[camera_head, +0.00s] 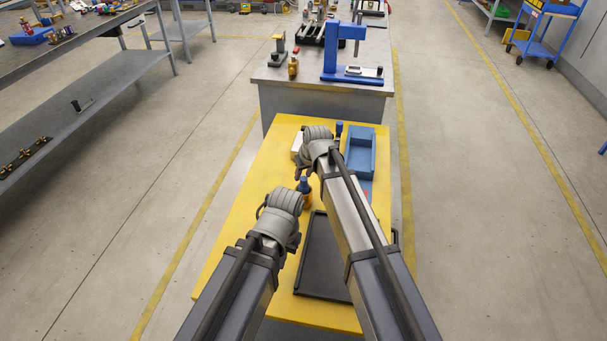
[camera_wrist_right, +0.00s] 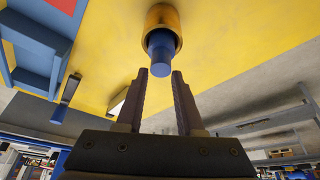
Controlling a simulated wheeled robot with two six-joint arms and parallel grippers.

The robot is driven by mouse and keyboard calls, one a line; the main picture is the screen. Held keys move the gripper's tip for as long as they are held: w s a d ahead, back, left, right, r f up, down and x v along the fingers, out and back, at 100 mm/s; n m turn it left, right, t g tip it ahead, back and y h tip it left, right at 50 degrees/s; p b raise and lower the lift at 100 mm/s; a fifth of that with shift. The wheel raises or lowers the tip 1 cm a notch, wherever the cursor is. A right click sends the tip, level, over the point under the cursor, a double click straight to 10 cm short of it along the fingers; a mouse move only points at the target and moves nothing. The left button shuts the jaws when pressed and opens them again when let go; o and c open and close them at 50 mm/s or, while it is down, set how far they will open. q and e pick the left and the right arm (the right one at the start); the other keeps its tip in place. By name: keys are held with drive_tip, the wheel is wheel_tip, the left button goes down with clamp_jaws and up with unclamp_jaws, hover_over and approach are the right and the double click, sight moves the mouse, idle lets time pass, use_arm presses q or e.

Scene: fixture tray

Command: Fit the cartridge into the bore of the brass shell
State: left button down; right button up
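The brass shell (camera_head: 308,200) stands on the yellow table, between my two arms. The blue cartridge (camera_head: 304,185) stands in its mouth with part of its length sticking out. In the right wrist view the cartridge (camera_wrist_right: 160,54) juts from the brass shell (camera_wrist_right: 163,18) toward my right gripper (camera_wrist_right: 162,77). The fingers are spread, with empty space between them, and the cartridge's free end is near the fingertips. In the head view my right gripper (camera_head: 300,172) is close above the cartridge. My left gripper's fingers are hidden behind its wrist (camera_head: 283,203).
A blue bin (camera_head: 361,150) stands at the table's far right. A black tray (camera_head: 318,265) lies nearer, partly under my right arm. Another blue rod (camera_head: 339,129) and a pale block (camera_head: 296,144) are at the back. A grey workbench (camera_head: 325,96) stands beyond the table (camera_head: 237,235).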

drive_tip(key=o, duration=0.4)
idle(0.3)
wheel_tip(320, 180, up, 7)
drive_tip(key=p, duration=0.7)
drive_tip(key=shift+r, duration=0.15)
drive_tip(key=s+d+f+g+h, duration=0.1)
drive_tip(key=s+d+g, duration=0.1)
drive_tip(key=s, duration=1.3)
drive_tip(key=s+d+m+g+h, duration=0.1)
drive_tip(key=s+d, duration=0.3)
drive_tip(key=s, duration=1.1)
drive_tip(key=shift+f+g+h, duration=0.4)
drive_tip(key=shift+g+h, duration=0.2)
drive_tip(key=shift+g, duration=0.1)
